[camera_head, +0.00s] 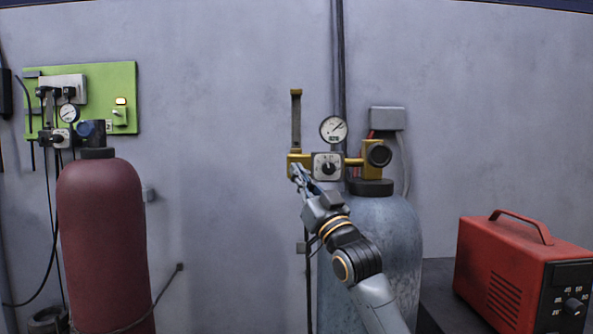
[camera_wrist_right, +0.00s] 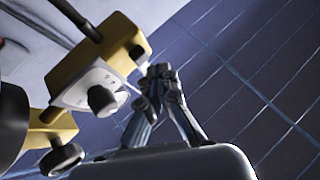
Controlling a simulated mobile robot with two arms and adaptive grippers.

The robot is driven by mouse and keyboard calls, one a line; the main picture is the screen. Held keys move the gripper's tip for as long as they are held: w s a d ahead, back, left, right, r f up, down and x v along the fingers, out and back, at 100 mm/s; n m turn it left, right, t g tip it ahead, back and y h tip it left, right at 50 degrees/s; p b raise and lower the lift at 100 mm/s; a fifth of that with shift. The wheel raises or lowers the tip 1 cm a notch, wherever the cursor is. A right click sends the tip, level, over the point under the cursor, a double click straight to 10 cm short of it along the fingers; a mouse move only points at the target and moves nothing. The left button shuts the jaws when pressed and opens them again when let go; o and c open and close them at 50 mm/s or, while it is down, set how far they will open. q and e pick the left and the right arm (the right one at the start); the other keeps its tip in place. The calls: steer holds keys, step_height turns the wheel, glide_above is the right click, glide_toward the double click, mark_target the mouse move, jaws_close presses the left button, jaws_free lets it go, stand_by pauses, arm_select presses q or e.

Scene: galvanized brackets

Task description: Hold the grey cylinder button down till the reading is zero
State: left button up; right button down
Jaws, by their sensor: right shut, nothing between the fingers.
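The grey cylinder (camera_head: 393,240) stands against the wall, with a brass regulator (camera_head: 352,160) on top. A round white gauge (camera_head: 333,129) sits above it; its needle appears to point up and right, but the figures are too small to read. A pale square plate on the regulator carries a dark round button or knob (camera_head: 328,168). It also shows in the right wrist view (camera_wrist_right: 102,98). My right gripper (camera_head: 296,172) is shut and empty, in front of the regulator's left end. In the wrist view its fingertips (camera_wrist_right: 162,74) are apart from the button. My left gripper is out of view.
A dark red cylinder (camera_head: 103,240) stands at left, below a green panel (camera_head: 122,100) with another gauge (camera_head: 69,114). A red box with a handle (camera_head: 505,265) sits on a dark surface at right. The wall between the cylinders is mostly bare.

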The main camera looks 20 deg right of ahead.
steer(key=shift+w, duration=0.1)
steer(key=shift+w+d, duration=0.15)
steer(key=shift+w, duration=0.15)
steer(key=shift+w+d+p, duration=0.15)
steer(key=shift+w+p, duration=0.35)
steer(key=shift+p, duration=0.05)
stand_by(1.0)
steer(key=shift+s, duration=0.1)
stand_by(1.2)
steer(key=shift+s+a, duration=0.3)
steer(key=shift+s, duration=0.45)
steer(key=s, duration=0.2)
steer(key=s+a, duration=0.1)
steer(key=s, duration=0.1)
steer(key=shift+s+a+b, duration=0.15)
steer(key=shift+s+b, duration=0.2)
steer(key=shift+s, duration=0.05)
